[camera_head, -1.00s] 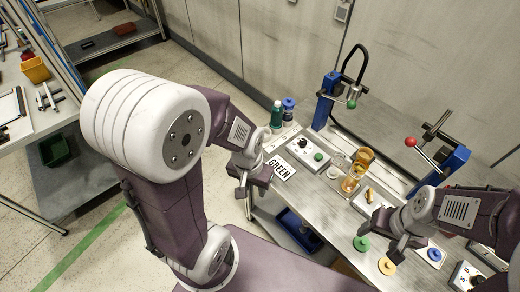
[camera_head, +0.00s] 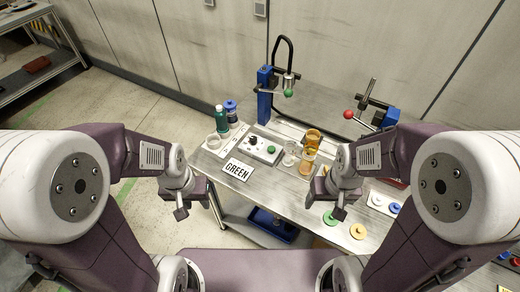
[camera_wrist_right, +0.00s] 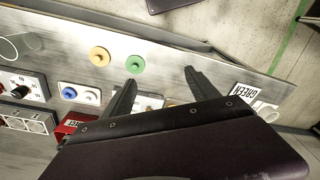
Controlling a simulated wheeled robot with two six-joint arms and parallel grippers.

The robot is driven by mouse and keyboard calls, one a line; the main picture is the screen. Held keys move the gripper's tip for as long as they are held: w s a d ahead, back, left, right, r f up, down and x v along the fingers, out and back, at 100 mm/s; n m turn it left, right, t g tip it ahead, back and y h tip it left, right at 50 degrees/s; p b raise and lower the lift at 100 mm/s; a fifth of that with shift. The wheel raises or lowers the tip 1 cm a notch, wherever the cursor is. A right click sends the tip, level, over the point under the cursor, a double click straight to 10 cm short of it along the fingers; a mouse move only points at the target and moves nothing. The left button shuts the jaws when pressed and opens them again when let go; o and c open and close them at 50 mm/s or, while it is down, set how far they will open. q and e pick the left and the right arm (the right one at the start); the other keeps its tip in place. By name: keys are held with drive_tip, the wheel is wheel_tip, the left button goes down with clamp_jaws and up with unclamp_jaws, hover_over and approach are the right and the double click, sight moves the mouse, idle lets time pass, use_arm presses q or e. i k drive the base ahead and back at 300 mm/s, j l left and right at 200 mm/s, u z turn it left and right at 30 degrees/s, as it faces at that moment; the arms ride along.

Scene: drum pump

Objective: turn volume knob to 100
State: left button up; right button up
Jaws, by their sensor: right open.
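A second black knob (camera_wrist_right: 20,91) on a panel shows at the left of the right wrist view; I cannot tell which knob is for volume. My left gripper (camera_head: 190,207) is open and empty, in front of the bench's left end. My right gripper (camera_head: 328,206) is open and empty above the bench's front part. Neither touches a knob.
A blue pump stand (camera_head: 265,94) rises behind. Coloured discs (camera_head: 358,231) lie near the front edge.

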sight(252, 140)
drive_tip(key=i+j, duration=0.25)
drive_tip(key=j, duration=0.2)
drive_tip(key=i+j, duration=0.25)
drive_tip(key=j, duration=0.2)
drive_tip(key=i+j, duration=0.25)
drive_tip(key=j, duration=0.2)
drive_tip(key=u, duration=0.05)
